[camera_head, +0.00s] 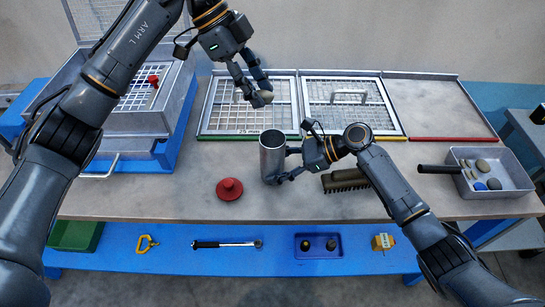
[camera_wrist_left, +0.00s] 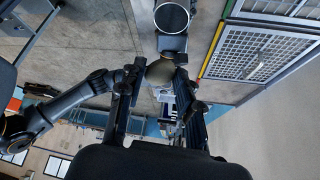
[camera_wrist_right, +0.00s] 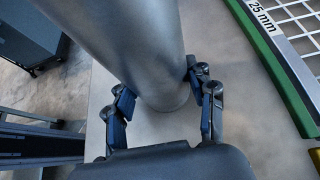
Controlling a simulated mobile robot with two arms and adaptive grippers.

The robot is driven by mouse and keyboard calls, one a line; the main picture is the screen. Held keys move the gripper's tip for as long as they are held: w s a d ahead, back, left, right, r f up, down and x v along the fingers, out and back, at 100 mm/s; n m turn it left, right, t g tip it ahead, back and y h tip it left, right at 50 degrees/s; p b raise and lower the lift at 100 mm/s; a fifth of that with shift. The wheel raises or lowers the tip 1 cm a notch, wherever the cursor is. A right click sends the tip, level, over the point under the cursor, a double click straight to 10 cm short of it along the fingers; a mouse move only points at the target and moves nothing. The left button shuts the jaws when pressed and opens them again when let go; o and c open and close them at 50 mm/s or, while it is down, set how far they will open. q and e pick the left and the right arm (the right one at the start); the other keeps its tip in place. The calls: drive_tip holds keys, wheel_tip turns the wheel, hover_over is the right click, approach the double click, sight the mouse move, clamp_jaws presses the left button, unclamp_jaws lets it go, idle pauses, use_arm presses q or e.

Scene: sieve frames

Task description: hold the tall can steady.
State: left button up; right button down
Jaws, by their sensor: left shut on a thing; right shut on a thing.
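The tall can (camera_head: 272,157) is a grey metal cylinder, upright and open at the top, on the bench. My right gripper (camera_head: 287,165) is shut on the can from its right side; the right wrist view shows its fingers on both sides of the can (camera_wrist_right: 140,45) low down. My left gripper (camera_head: 260,94) is shut on a tan stone (camera_head: 266,97) in the air, above and behind the can. The stone (camera_wrist_left: 160,70) shows between the fingers in the left wrist view, close to the can's dark round mouth (camera_wrist_left: 172,17). The can's inside is too dark to read.
A red knobbed lid (camera_head: 229,189) lies left of the can, and a brush (camera_head: 345,181) lies right of it. Mesh sieve frames (camera_head: 222,118) lie behind. A grey tray (camera_head: 512,172) with several stones stands at the right.

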use_arm(q)
drive_tip(key=shift+f, duration=3)
drive_tip(key=o, duration=1.2)
drive_tip(key=shift+d, duration=0.1)
drive_tip(key=shift+o, duration=0.2)
drive_tip(key=v, duration=1.2)
